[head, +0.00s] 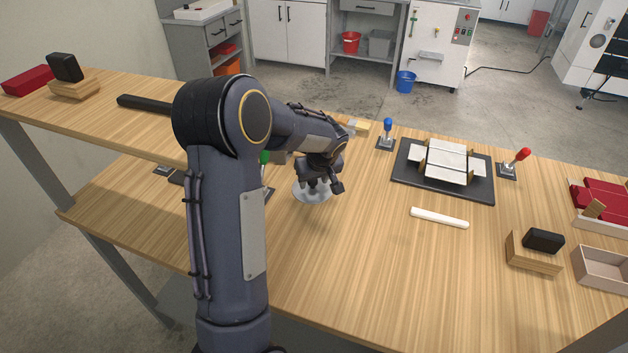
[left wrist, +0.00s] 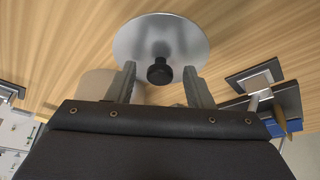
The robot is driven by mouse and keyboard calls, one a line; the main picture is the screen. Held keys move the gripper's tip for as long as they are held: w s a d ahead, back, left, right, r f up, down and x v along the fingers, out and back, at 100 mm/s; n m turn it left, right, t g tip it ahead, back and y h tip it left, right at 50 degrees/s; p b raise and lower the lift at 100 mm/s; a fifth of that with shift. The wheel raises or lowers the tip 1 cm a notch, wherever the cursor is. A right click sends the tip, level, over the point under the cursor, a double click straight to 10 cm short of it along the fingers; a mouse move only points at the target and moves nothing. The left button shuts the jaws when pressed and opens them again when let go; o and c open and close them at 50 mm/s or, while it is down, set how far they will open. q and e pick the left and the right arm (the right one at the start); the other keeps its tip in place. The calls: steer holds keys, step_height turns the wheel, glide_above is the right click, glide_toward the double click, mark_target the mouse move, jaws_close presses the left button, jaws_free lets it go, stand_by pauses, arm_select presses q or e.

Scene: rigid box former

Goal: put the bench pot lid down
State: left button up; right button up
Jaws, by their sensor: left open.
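The bench pot lid is a silvery round disc (head: 311,196) that appears to lie flat on the wooden bench, left of the middle in the head view. In the left wrist view the lid (left wrist: 140,38) is at the top centre, with its black knob (left wrist: 160,71) facing me. My left gripper (head: 322,186) is open, pointing down over the lid. In the left wrist view its fingers (left wrist: 160,76) stand on either side of the knob with gaps showing. The gripper hides part of the lid in the head view. My right gripper is not in view.
A black plate with a pale box former (head: 446,161) lies to the right, between a blue-knobbed lever (head: 387,134) and a red-knobbed lever (head: 514,164). A white stick (head: 439,217) lies in front. A wooden block (head: 532,255) and a tray (head: 603,270) stand far right. The front bench is clear.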

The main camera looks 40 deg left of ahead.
arm_select(q)
steer(key=v, duration=1)
steer(key=s+d+m+t+h, duration=0.1)
steer(key=s+d+m+h, duration=0.2)
steer(key=s+d, duration=0.6)
steer(key=s+d+m+t+h, duration=0.2)
steer(key=s+d+m+h, duration=0.2)
steer(key=s, duration=1.2)
steer(key=d+m, duration=0.3)
steer(key=d, duration=0.2)
steer(key=shift+r+h, duration=0.3)
